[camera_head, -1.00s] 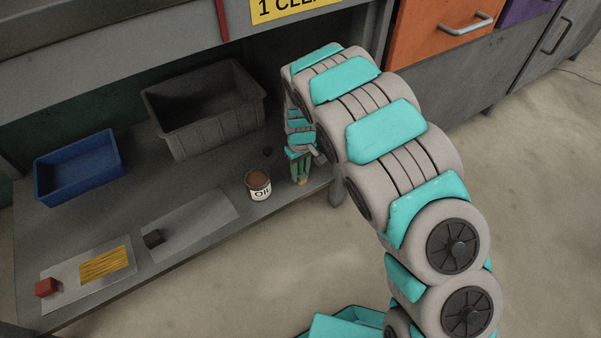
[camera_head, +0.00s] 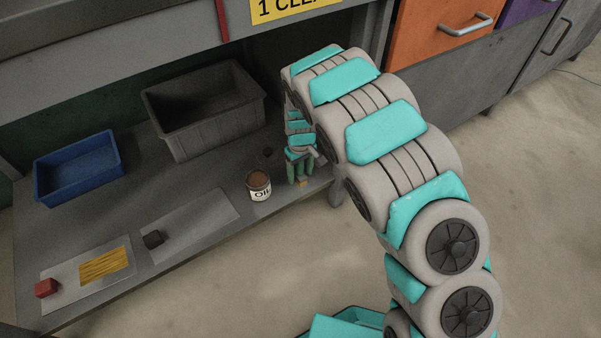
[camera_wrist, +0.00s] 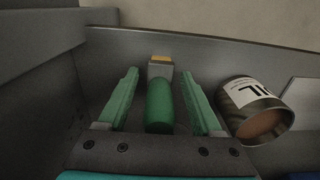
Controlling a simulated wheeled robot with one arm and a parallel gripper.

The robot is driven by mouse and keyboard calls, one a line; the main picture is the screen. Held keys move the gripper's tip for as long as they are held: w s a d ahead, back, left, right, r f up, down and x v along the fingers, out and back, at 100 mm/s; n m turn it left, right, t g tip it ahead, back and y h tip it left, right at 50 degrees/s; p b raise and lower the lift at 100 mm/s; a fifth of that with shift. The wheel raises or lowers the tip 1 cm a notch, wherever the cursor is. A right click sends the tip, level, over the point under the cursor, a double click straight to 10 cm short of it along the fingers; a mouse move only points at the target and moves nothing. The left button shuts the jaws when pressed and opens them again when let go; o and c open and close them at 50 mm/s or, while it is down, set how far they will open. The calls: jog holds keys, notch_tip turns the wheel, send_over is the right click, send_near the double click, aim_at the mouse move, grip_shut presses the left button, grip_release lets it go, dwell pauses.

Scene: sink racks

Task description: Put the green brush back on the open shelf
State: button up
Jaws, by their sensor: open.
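The green brush (camera_wrist: 159,105) has a green handle, a grey ferrule and yellow bristles. In the wrist view it lies between the spread green fingers of my gripper (camera_wrist: 159,73), with a gap on each side. In the head view my gripper (camera_head: 300,178) is low over the right end of the open shelf (camera_head: 215,178). A yellowish bit of the brush (camera_head: 303,183) shows at the fingertips there; the rest is mostly hidden. The brush appears to be on the shelf surface; exact contact is hard to tell.
An oil can (camera_head: 259,186) stands just left of my gripper; it also shows in the wrist view (camera_wrist: 255,108). A grey bin (camera_head: 210,135) and a blue bin (camera_head: 78,182) stand further back. A shelf post is close on the right.

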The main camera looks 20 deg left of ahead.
notch_tip(320, 180, up, 7)
jog(key=shift+p, duration=0.4)
jog(key=shift+r, duration=0.2)
jog(key=shift+d+r, duration=0.1)
